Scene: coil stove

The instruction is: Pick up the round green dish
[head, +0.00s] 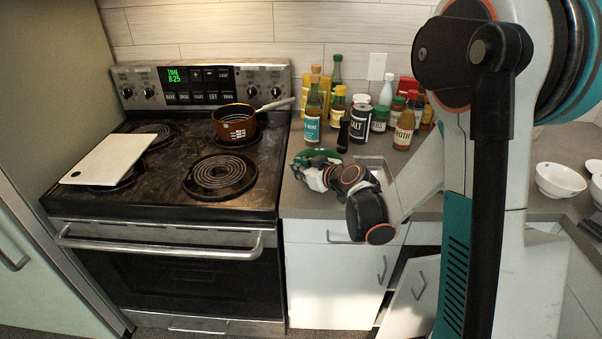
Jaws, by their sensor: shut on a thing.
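The round green dish (318,155) is on the counter just right of the stove, in front of the bottles. Only its green back rim shows clearly; my gripper and wrist cover the rest. My gripper (311,171) reaches in from the right, low over the counter, and is shut on the dish. The fingertips are small and partly hidden. I cannot tell whether the dish touches the counter or is slightly raised.
Several bottles and jars (360,122) crowd the counter behind the dish. A stove (165,238) stands left, with a copper saucepan (234,124) and a white board (104,160) on top. White bowls (559,180) stand far right. A cabinet door (412,292) below hangs open.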

